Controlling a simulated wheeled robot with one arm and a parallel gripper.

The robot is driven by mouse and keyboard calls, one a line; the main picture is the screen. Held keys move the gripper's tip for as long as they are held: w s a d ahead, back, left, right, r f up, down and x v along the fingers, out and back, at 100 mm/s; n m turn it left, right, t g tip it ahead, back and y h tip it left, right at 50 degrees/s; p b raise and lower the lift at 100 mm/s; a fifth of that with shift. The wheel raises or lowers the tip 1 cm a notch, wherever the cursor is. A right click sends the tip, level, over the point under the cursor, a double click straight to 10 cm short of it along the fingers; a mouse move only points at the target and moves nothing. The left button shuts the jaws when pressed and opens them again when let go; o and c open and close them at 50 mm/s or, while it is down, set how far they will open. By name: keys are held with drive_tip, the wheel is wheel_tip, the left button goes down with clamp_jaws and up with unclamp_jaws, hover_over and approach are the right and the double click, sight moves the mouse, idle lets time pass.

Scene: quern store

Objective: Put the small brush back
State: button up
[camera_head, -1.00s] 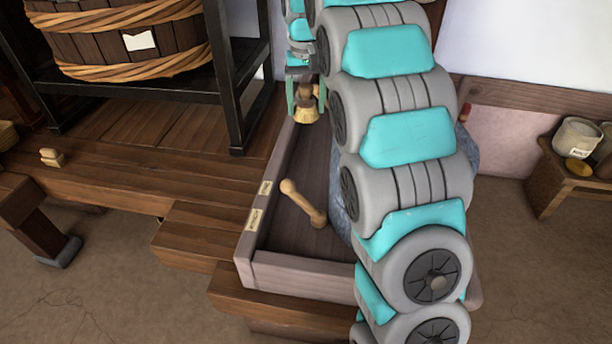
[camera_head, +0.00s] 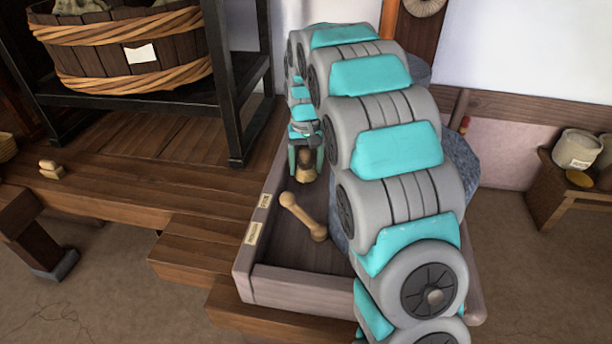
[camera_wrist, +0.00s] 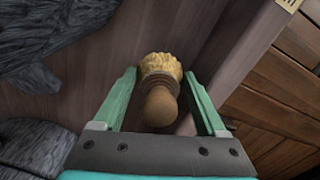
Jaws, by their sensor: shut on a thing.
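The small brush (camera_head: 306,168), with a brown wooden handle and pale bristles, is held between the green fingers of my gripper (camera_head: 306,160). In the wrist view the brush (camera_wrist: 160,92) sits between the two fingers, handle end toward the camera and bristles pointing away. My gripper is shut on it. The brush is over the far left part of the wooden tray (camera_head: 300,283). I cannot tell whether the bristles touch the tray floor. Two pale labels (camera_head: 254,232) are on the tray's left rim.
A wooden pestle-like tool (camera_head: 303,217) lies in the tray, nearer than the brush. A grey stone (camera_head: 461,172) stands in the tray, mostly hidden by my arm. A black rack (camera_head: 222,80) holds a wooden tub (camera_head: 100,50) at left. A low bench (camera_head: 541,195) with pots is at right.

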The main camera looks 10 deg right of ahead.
sight(306, 176)
drive_tip(key=shift+f, duration=1.9)
drive_tip(key=shift+f, duration=0.15)
drive_tip(key=o, duration=1.3)
drive_tip(key=shift+o, duration=0.2)
wheel_tip(306, 176, up, 12)
drive_tip(key=shift+r, duration=0.2)
drive_tip(key=shift+s, duration=0.1)
